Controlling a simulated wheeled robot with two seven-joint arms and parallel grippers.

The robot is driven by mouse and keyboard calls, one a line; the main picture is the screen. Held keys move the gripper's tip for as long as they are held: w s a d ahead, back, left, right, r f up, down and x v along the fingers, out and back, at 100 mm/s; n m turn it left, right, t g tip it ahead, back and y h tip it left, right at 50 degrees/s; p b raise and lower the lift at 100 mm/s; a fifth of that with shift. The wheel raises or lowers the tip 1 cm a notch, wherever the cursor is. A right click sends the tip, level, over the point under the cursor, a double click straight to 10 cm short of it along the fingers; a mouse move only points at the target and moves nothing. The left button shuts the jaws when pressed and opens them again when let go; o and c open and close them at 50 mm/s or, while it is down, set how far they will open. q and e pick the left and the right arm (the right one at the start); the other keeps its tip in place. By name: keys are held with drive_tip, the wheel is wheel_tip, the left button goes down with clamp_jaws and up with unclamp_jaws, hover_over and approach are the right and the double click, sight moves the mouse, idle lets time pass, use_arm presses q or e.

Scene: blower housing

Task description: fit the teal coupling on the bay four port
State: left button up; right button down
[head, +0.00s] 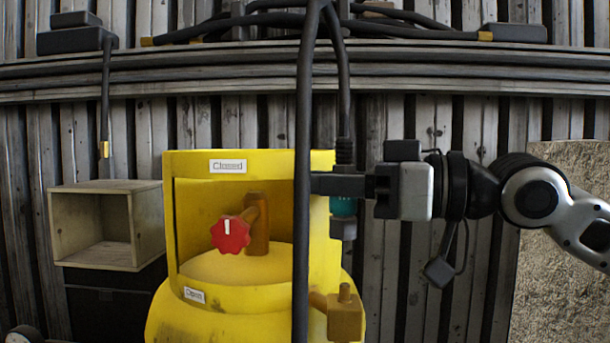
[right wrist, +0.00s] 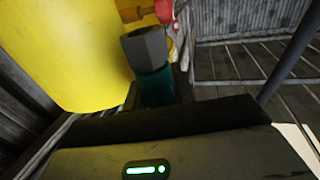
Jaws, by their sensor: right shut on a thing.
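The teal coupling (head: 342,206) hangs at the end of a black hose, with a grey hex nut (head: 343,229) at its lower end. My right gripper (head: 328,185) comes in from the right and is shut on the coupling, beside the right edge of the yellow housing. In the right wrist view the coupling (right wrist: 156,88) and its grey hex end (right wrist: 145,46) stick out past the gripper. A brass fitting (head: 345,312) sits lower on the yellow body, below the coupling and apart from it. I cannot tell which port is bay four. My left gripper is not in view.
The yellow housing (head: 190,250) has a red knob (head: 230,234) and labels reading "Closed" and "Open". A black hose (head: 303,200) hangs vertically in front of it. An open wooden box (head: 95,225) stands at left. Corrugated wall lies behind.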

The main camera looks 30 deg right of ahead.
sight(330, 214)
wheel_tip(330, 214, down, 4)
drive_tip(key=b, duration=0.4)
drive_tip(key=shift+f, duration=0.1)
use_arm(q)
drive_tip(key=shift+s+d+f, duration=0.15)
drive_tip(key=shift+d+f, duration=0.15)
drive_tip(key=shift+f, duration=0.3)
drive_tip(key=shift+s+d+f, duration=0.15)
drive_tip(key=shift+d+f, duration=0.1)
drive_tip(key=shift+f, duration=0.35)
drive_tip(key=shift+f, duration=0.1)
use_arm(e)
drive_tip(key=shift+d, duration=0.1)
use_arm(q)
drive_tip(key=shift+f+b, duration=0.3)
drive_tip(key=shift+b, duration=0.1)
use_arm(e)
drive_tip(key=shift+s, duration=0.1)
